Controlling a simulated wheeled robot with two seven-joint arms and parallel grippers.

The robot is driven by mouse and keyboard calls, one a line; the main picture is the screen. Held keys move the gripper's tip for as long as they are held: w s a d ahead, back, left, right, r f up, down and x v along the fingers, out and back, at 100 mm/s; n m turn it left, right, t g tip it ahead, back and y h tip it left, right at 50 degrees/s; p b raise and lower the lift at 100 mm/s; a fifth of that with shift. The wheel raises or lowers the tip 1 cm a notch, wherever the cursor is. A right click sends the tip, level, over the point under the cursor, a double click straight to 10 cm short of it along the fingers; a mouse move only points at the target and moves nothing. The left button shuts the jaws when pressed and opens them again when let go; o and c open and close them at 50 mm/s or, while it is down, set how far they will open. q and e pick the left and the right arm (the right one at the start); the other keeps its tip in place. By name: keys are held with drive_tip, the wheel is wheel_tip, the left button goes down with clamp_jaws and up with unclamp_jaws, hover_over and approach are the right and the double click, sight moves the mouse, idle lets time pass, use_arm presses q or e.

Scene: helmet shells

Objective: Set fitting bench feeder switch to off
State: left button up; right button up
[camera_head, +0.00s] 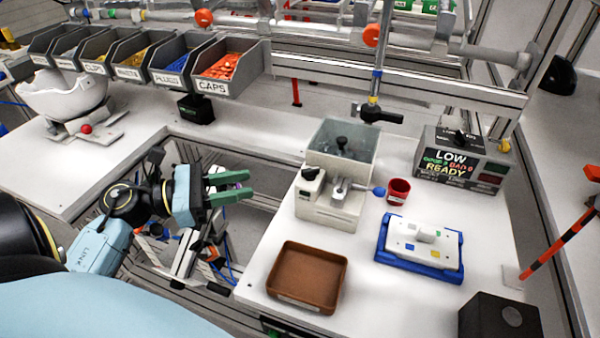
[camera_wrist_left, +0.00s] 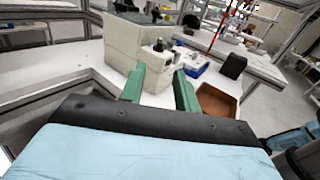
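The bench feeder (camera_head: 328,198) is a beige box with a clear hopper (camera_head: 345,150) on top, standing on the white bench right of centre. A black switch knob (camera_head: 311,173) sits on its upper left; I cannot read its setting. My left gripper (camera_head: 250,187) has green fingers, spread apart with nothing between them. It is left of the feeder, over the gap in the bench, and does not touch it. In the left wrist view the feeder (camera_wrist_left: 137,50) stands ahead, beyond the open fingers (camera_wrist_left: 160,88). My right gripper is not in view.
A brown tray (camera_head: 307,275), a red cup (camera_head: 398,191), a blue fixture with a white plate (camera_head: 420,245) and a display box reading LOW and READY (camera_head: 461,160) stand around the feeder. Grey part bins (camera_head: 185,65) and a white helmet shell (camera_head: 62,95) are at the back left.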

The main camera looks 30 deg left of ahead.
sight(301, 173)
use_arm(q)
drive_tip(key=p+x, duration=0.2)
drive_tip(key=x, duration=0.9)
drive_tip(key=shift+w+d, duration=0.2)
drive_tip(key=shift+w, duration=0.1)
clamp_jaws()
